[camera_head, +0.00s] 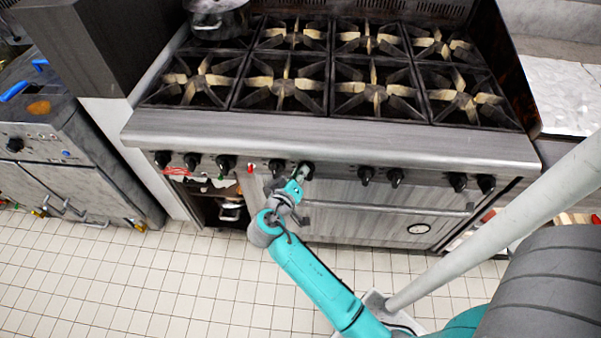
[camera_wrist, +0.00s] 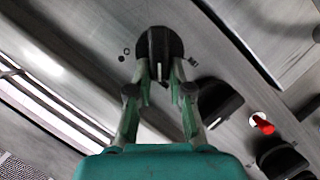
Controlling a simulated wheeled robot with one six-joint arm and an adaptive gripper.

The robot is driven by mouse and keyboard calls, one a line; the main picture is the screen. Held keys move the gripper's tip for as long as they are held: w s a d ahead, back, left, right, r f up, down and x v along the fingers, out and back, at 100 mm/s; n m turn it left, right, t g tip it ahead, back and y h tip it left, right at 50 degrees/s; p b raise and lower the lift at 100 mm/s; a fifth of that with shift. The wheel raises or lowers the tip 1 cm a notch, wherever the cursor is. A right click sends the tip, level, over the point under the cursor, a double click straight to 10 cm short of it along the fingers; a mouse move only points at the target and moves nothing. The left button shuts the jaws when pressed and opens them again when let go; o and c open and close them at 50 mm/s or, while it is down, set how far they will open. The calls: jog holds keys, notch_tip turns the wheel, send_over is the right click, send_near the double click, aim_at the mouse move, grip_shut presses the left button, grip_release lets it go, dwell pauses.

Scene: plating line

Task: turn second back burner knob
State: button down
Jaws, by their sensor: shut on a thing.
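A black stove knob (camera_head: 309,167) sits on the steel front panel of the range, just left of the panel's middle in the head view. In the wrist view, the knob (camera_wrist: 160,42) is at top centre, with its raised grip and a pale pointer line between my fingertips. My gripper (camera_head: 301,176) reaches it from below and in front. In the wrist view, my gripper (camera_wrist: 157,72) is closed on the knob's grip, one finger on each side. Small printed marks flank the knob. The fingertips hide part of its lower edge.
A neighbouring knob (camera_head: 277,167) is close on the left, with a red indicator (camera_head: 250,168) beyond it. More knobs (camera_head: 366,175) line the panel to the right. An oven handle (camera_head: 390,208) runs below. A pot (camera_head: 217,18) stands at the back left burner. The tiled floor (camera_head: 150,290) in front is clear.

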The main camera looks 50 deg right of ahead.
dwell(0.4)
jog(key=c, duration=1.1)
grip_release()
jog(key=shift+d+f, duration=0.1)
jog(key=shift+d, duration=0.05)
jog(key=shift+o, duration=0.2)
jog(key=v, duration=1.2)
